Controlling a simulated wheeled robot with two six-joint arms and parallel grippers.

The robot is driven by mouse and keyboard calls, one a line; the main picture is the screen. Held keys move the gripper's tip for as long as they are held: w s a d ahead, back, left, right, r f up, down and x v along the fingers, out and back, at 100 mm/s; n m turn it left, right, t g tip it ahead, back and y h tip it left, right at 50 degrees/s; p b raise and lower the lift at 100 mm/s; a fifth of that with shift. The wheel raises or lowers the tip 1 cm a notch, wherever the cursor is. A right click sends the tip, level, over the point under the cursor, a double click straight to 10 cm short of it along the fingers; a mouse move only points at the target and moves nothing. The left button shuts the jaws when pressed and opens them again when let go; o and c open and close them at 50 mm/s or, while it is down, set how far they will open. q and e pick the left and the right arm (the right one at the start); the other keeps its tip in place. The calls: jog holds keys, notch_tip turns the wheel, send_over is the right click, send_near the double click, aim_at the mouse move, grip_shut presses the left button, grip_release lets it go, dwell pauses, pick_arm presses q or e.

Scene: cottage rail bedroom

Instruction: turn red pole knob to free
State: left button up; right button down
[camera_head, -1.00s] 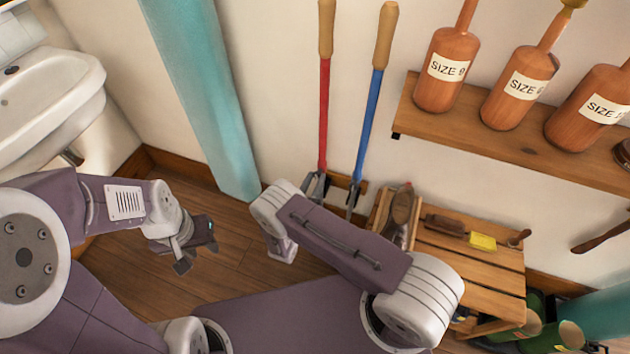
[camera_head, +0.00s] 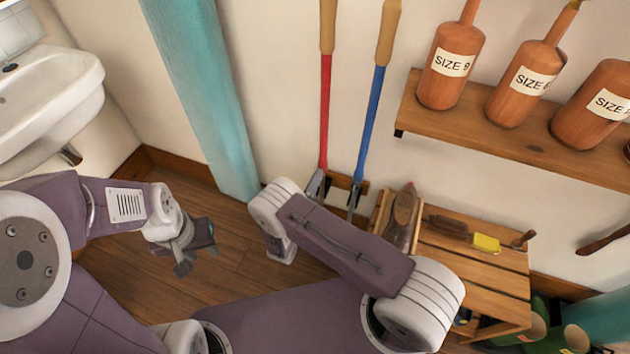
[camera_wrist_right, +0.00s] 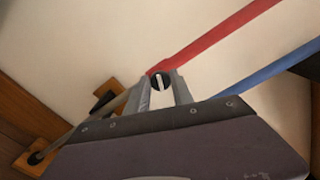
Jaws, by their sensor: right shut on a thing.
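The red pole (camera_head: 325,115) with a wooden grip stands upright against the wall, left of the blue pole (camera_head: 371,120). In the right wrist view the red pole (camera_wrist_right: 225,38) runs to the upper right from a round dark knob (camera_wrist_right: 160,80) with a pale line across it. My right gripper (camera_wrist_right: 163,90) is shut on this knob, one finger on each side. In the head view my right arm hides most of that gripper and the knob. My left gripper (camera_head: 195,250) hangs over the floor at the left, away from the poles; its finger gap is unclear.
A wooden bench (camera_head: 470,265) with a shoe (camera_head: 403,218), brushes and a yellow block (camera_head: 486,243) stands right of the poles. A shelf (camera_head: 450,125) with labelled wooden forms is above it. A teal post (camera_head: 205,95) and a white sink (camera_head: 45,100) are at the left.

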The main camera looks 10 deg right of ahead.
jog(key=shift+n, duration=2.2)
jog(key=c, duration=1.1)
grip_release()
jog(key=p+v, duration=0.1)
jog(key=v, duration=0.8)
jog(key=shift+f, duration=0.1)
